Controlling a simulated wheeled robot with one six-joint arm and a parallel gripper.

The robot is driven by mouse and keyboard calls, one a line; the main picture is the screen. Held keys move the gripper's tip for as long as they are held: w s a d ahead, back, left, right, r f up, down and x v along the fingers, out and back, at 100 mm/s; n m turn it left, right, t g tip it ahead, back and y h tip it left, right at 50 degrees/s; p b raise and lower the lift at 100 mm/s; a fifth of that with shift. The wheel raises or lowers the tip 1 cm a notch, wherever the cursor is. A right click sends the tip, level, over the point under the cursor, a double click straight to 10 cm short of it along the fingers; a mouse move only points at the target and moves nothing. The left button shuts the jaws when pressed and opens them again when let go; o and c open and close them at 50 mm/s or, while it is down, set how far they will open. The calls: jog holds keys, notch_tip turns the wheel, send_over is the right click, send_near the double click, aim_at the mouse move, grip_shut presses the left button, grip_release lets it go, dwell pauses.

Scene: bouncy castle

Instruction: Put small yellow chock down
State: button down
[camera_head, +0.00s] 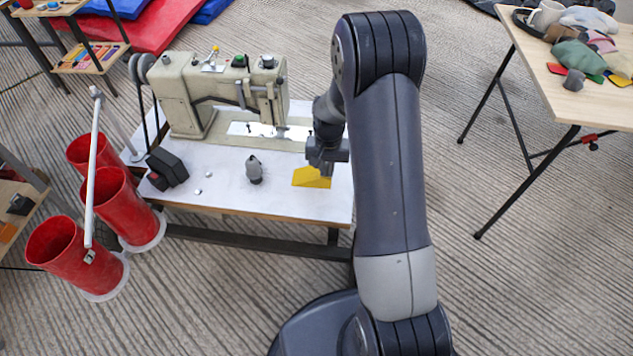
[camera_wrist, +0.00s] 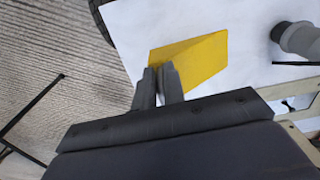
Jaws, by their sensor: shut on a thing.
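The small yellow chock (camera_head: 311,178) is a wedge at the right front part of the white sewing table (camera_head: 222,190). My gripper (camera_head: 325,172) is above its right end, and my arm comes in from the right. In the wrist view the chock (camera_wrist: 205,60) lies in front of my fingers. My gripper (camera_wrist: 158,72) is shut on the near edge of the chock, with the fingers close together. The chock appears at or just above the tabletop; I cannot tell whether it touches.
A sewing machine (camera_head: 220,90) stands at the table's back. A small grey object (camera_head: 254,169) and a black box (camera_head: 166,168) are left of the chock. Red buckets (camera_head: 68,250) stand at the left. A wooden table (camera_head: 590,100) with cloth pieces is at the right.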

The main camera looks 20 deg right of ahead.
aim_at(326, 177)
jog(key=shift+f+b, duration=0.45)
jog(key=shift+f, duration=2)
jog(key=shift+f, duration=0.15)
jog(key=c, duration=1.5)
grip_release()
notch_tip(326, 177, up, 12)
jog(key=p, duration=0.2)
jog(key=shift+p, duration=0.4)
